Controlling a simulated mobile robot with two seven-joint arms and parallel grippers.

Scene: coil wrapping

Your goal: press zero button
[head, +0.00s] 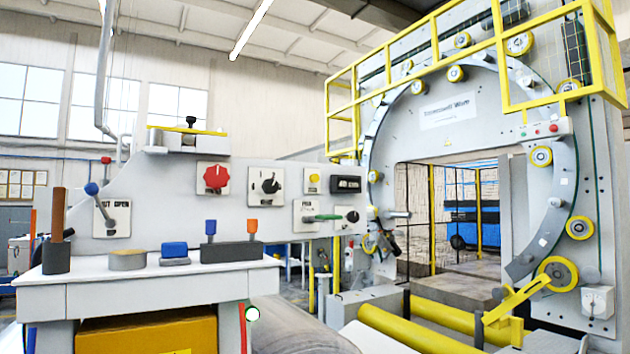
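The grey control panel (150,205) of the machine stands at the left and centre. A small yellow button (314,177) sits on a light plate at its upper right. A black display or counter (346,184) is just right of that button. A red knob (212,178), a black rotary switch (269,186), a green lever (322,218) and a black knob (352,216) are also on the panel. The labels are too small to read, so I cannot tell which control is the zero button. Neither of my grippers is in view.
A white bench (150,285) in front of the panel carries several small blocks and a brown post (58,215). A blue-tipped lever (92,189) sticks out at the left. The large wrapping ring (562,190) and yellow rollers (415,328) fill the right side.

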